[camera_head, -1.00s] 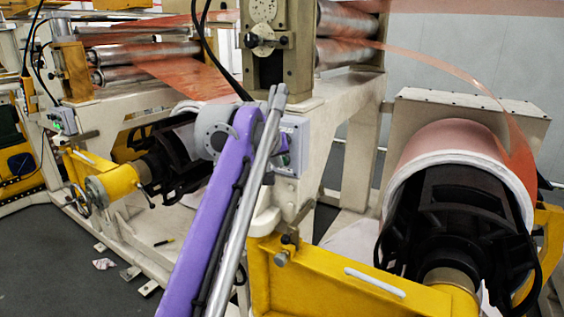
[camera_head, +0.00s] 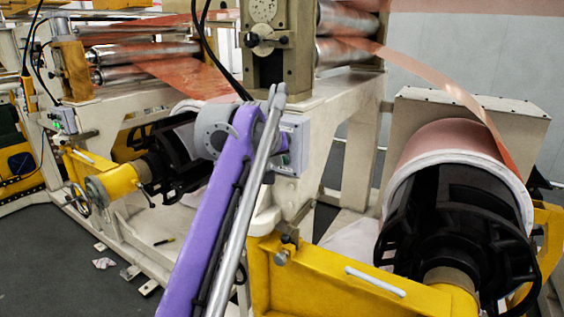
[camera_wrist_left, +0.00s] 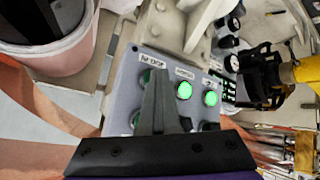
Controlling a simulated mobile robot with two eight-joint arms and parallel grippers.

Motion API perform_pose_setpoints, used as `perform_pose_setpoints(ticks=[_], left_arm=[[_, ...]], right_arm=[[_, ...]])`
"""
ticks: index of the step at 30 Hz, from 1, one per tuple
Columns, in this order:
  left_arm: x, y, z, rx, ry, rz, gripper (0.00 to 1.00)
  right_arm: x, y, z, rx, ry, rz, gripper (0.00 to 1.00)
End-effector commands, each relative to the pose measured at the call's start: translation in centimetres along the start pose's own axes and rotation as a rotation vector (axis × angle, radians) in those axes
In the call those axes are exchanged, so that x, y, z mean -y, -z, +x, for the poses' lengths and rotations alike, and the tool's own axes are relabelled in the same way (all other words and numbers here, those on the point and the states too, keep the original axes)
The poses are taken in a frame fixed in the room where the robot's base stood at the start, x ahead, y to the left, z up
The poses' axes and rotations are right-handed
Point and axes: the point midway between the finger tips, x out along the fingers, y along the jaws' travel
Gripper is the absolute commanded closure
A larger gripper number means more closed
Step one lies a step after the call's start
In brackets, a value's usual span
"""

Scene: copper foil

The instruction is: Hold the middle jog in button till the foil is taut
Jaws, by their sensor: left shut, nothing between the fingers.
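The grey control box (camera_head: 293,148) is on the machine frame, partly behind my purple left arm. In the left wrist view its panel (camera_wrist_left: 205,70) shows two lit green buttons, one nearer the middle (camera_wrist_left: 183,90) and one to the right (camera_wrist_left: 210,98). Darker buttons are partly covered by my left gripper (camera_wrist_left: 156,75), and the labels are too blurred to read surely. The gripper is shut and empty, its tip over the panel's left part; I cannot tell whether it touches a button. The copper foil (camera_head: 455,92) runs from the rollers to the right roll in a shallow curve.
The right copper roll (camera_head: 440,145) sits on a black core above a yellow support (camera_head: 340,280). A second black core (camera_head: 180,150) and yellow arm stand left of my arm. Another small box (camera_head: 63,121) is at the far left. The floor (camera_head: 60,270) at lower left is mostly clear.

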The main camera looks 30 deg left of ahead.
Motion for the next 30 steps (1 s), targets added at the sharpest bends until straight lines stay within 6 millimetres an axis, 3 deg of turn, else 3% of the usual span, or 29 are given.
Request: perform_pose_setpoints(ticks=[30], left_arm=[[0.9,-0.9,-1.2,0.0,-0.001,0.0,1.0]], right_arm=[[0.0,-0.2,0.1,0.002,0.0,0.0,0.19]])
